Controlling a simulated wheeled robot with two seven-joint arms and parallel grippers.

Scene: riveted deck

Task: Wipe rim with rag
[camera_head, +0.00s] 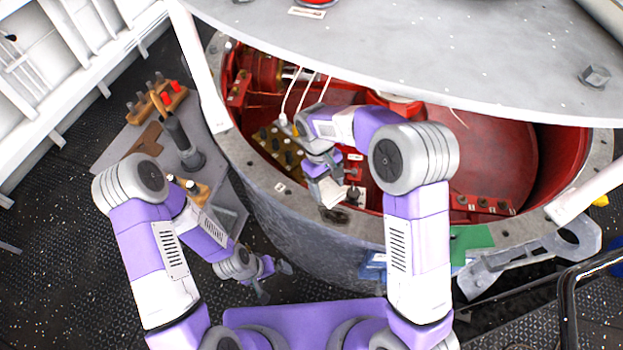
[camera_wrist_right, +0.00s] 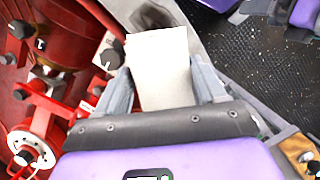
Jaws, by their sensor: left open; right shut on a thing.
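The grey metal rim (camera_head: 257,172) runs around the round tank with a red interior. A dark smudge (camera_head: 334,215) lies on its near part; the smudge also shows in the right wrist view (camera_wrist_right: 152,17). My right gripper (camera_head: 326,185) is shut on a pale, off-white rag (camera_wrist_right: 160,68), which sticks out between the fingers close to the smudge. The rag also shows in the head view (camera_head: 330,194). I cannot tell whether it touches the rim. My left gripper (camera_head: 275,278) is open and empty, low outside the tank wall.
A large grey lid (camera_head: 420,50) overhangs the far side of the tank. Inside are red fittings, knobs and white cables. A grey side table (camera_head: 125,140) at left holds tools and a wooden rack (camera_head: 160,103). A green piece (camera_head: 472,243) sits at the near right.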

